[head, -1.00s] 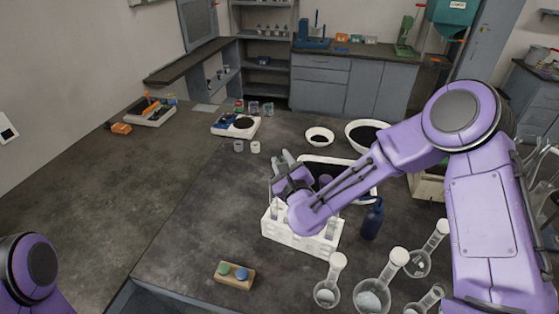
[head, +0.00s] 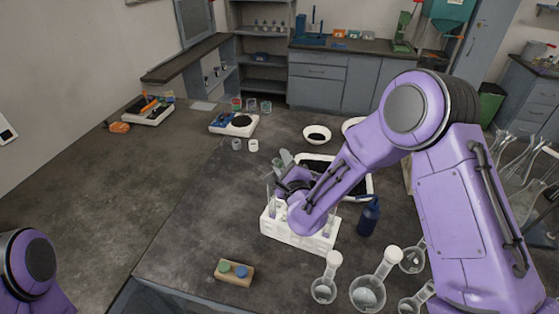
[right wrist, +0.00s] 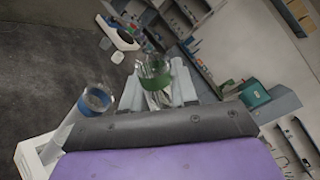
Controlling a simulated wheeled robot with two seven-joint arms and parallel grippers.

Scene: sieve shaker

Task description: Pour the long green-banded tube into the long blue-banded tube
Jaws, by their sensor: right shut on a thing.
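The long green-banded tube (right wrist: 155,78) stands up in the right wrist view, its clear mouth and green band just beyond my gripper. My right gripper (head: 284,182) is shut on it above the white rack (head: 298,236); the fingers are mostly hidden behind my own wrist. The long blue-banded tube (right wrist: 96,101) is to the left of the green-banded one in the right wrist view, apart from it, with its open mouth up. It appears to stand in the rack (right wrist: 32,158). My left gripper is out of view.
A dark blue bottle (head: 369,217) stands right of the rack. Several glass flasks (head: 368,293) stand at the front right. A wooden block (head: 235,273) with a green and a blue cap lies in front. A black-filled tray (head: 358,187) is behind.

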